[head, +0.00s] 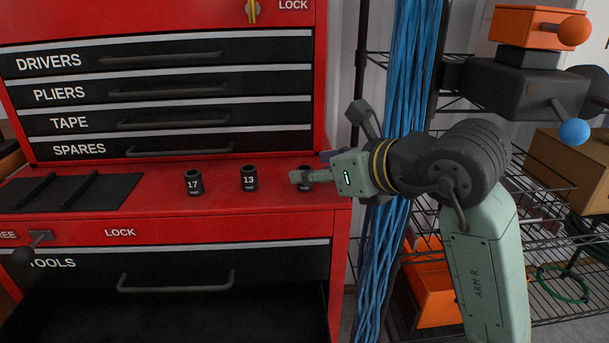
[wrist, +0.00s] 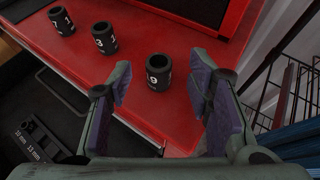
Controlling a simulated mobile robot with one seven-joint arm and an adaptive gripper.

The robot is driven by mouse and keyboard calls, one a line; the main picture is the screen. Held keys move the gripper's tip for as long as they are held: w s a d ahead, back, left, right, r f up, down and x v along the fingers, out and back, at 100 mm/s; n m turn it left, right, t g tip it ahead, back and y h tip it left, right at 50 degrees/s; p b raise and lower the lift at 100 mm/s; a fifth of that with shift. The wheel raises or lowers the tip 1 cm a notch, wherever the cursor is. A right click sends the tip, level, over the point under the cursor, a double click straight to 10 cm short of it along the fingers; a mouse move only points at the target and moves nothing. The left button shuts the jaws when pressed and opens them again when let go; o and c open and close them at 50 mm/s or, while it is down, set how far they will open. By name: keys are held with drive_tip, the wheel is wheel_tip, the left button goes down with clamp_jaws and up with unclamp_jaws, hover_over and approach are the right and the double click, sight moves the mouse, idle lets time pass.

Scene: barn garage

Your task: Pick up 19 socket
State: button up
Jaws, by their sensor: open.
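The 19 socket (wrist: 158,76) is a black cylinder standing upright on the red chest top; in the wrist view a 9 shows on its side, and the rest of the number is turned away. In the head view the socket (head: 304,188) is partly hidden by my gripper (head: 300,177). In the wrist view my gripper (wrist: 161,84) is open, with purple-padded fingers to the left and right of the socket. The socket appears between the finger lines, slightly beyond the tips, with gaps on both sides. I cannot tell the height of the fingers above the top.
The 13 socket (head: 249,178) and 17 socket (head: 193,182) stand in a row to the left. A black mat (head: 75,193) lies farther left. An open drawer (head: 160,305) is below, with a labelled tray (wrist: 38,140). Blue cables (head: 408,70) and wire shelving stand right.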

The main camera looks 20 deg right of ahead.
sight(305, 168)
drive_tip(key=shift+x, duration=1.9)
drive_tip(key=shift+s, duration=0.1)
clamp_jaws()
